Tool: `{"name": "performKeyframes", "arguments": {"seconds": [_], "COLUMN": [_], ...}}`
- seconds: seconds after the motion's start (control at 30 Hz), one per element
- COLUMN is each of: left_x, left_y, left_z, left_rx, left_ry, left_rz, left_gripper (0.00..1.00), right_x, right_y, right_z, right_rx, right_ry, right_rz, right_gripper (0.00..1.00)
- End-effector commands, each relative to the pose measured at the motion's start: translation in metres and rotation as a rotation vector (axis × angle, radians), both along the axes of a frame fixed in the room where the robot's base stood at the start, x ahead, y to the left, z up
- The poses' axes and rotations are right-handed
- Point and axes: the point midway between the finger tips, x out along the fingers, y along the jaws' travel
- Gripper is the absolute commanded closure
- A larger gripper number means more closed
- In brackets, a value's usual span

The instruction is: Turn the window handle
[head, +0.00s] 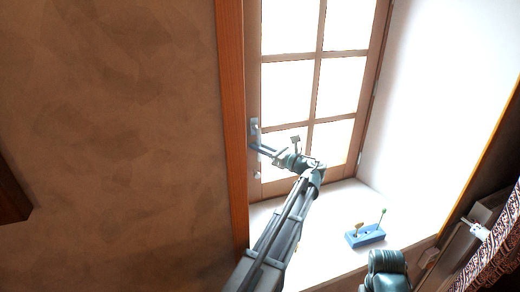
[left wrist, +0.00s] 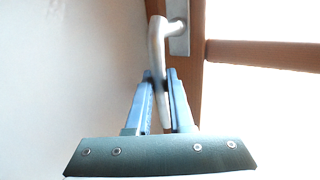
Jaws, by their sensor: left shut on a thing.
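The window (head: 290,92) has a wooden frame and several bright panes. Its silver handle (left wrist: 157,42) has a grey plate on the wooden frame and a bent lever pointing downward in the left wrist view. The plate also shows at the window's left side in the head view (head: 254,126). My left gripper (left wrist: 160,76) is shut on the lever, with one blue-grey finger on each side of it. In the head view my left gripper (head: 254,147) reaches the handle from the lower right and partly hides the lever.
A blue block (head: 365,237) with small upright pieces stands on the white sill (head: 344,203). A brown wall (head: 110,130) fills the left. A patterned cloth (head: 500,250) hangs at the lower right. The sill around the block looks clear.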

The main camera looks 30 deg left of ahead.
Motion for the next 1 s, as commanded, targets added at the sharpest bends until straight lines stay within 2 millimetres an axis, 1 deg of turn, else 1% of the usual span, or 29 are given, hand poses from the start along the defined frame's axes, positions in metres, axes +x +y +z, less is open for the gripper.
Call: {"name": "performKeyframes", "arguments": {"seconds": [0.03,0.23,0.27,0.4,0.43,0.67,0.77,0.87,1.0], "left_x": [-0.001,-0.001,-0.001,-0.001,-0.001,-0.001,-0.001,-0.002,-0.005], "left_y": [0.001,0.001,0.001,0.001,0.001,0.0,-0.003,-0.014,-0.041], "left_z": [-0.002,0.0,0.0,0.0,0.0,0.0,0.0,-0.001,-0.003], "left_rx": [0.009,0.009,0.009,0.009,0.009,0.008,0.009,0.009,0.009], "left_ry": [0.01,0.011,0.011,0.011,0.011,0.01,0.01,0.01,0.01], "left_rz": [0.0,0.001,0.001,0.0,0.0,0.0,-0.001,-0.004,-0.004], "left_gripper": [1.0,1.0,0.78,0.53,0.51,0.51,0.51,0.51,0.51], "right_x": [0.0,0.0,0.0,0.0,0.0,0.0,0.0,0.0,0.0], "right_y": [0.0,0.0,0.0,0.0,0.0,0.0,0.0,0.0,0.0], "right_z": [-0.004,-0.002,-0.002,-0.002,-0.002,-0.002,-0.002,-0.003,-0.005], "right_rx": [0.0,0.0,0.0,0.0,0.0,0.0,0.0,0.0,0.0], "right_ry": [0.0,0.0,0.0,0.0,0.0,0.0,0.0,0.0,0.0], "right_rz": [0.0,0.0,0.0,0.0,0.0,0.0,0.0,0.0,0.0], "right_gripper": [0.5,0.5,0.5,0.5,0.5,0.5,0.5,0.5,0.5]}}
